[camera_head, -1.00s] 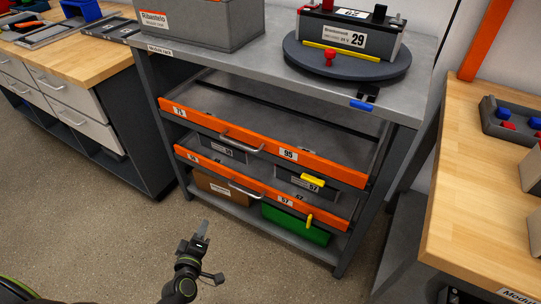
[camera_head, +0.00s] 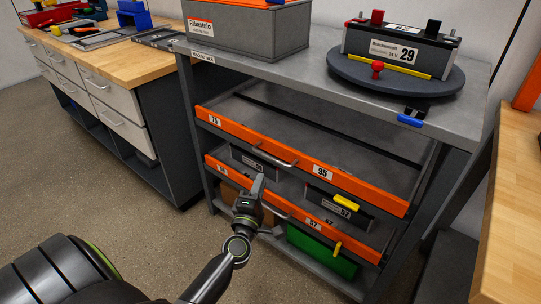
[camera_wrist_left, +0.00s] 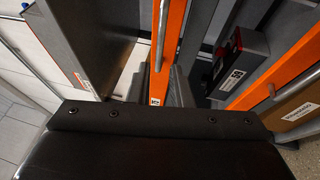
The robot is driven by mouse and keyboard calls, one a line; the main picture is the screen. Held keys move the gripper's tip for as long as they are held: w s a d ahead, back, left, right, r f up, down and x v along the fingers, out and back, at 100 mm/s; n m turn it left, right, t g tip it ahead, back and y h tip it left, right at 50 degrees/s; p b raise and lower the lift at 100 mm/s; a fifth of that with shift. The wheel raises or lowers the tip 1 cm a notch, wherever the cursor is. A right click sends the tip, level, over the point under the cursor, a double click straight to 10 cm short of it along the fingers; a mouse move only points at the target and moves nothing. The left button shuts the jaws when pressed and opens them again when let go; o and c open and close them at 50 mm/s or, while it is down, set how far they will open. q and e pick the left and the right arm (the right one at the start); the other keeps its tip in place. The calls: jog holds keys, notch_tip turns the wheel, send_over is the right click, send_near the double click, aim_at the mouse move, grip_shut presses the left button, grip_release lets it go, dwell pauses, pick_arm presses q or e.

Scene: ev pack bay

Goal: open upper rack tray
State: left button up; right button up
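My left gripper (camera_head: 257,187) stands in front of the rack, just below and short of that handle, at the lower tray's height in the picture. It looks open and empty. In the left wrist view, the upper tray's orange front (camera_wrist_left: 172,38) and handle (camera_wrist_left: 160,42) run up the middle, beyond the dark fingers. My right gripper is not in view.
The lower tray (camera_head: 315,220) holds grey boxes; a green bin (camera_head: 322,250) lies below. On the rack top are a grey Ribastelo box (camera_head: 250,35) and a battery (camera_head: 395,45) on a dark turntable. Workbenches flank the rack. Floor in front is clear.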

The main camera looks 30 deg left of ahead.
aim_at(270, 157)
pick_arm(q)
jog(key=x, duration=1)
jog(key=shift+w+a+b, duration=0.1)
jog(key=shift+w+b, duration=0.15)
jog(key=shift+b, duration=0.05)
grip_shut()
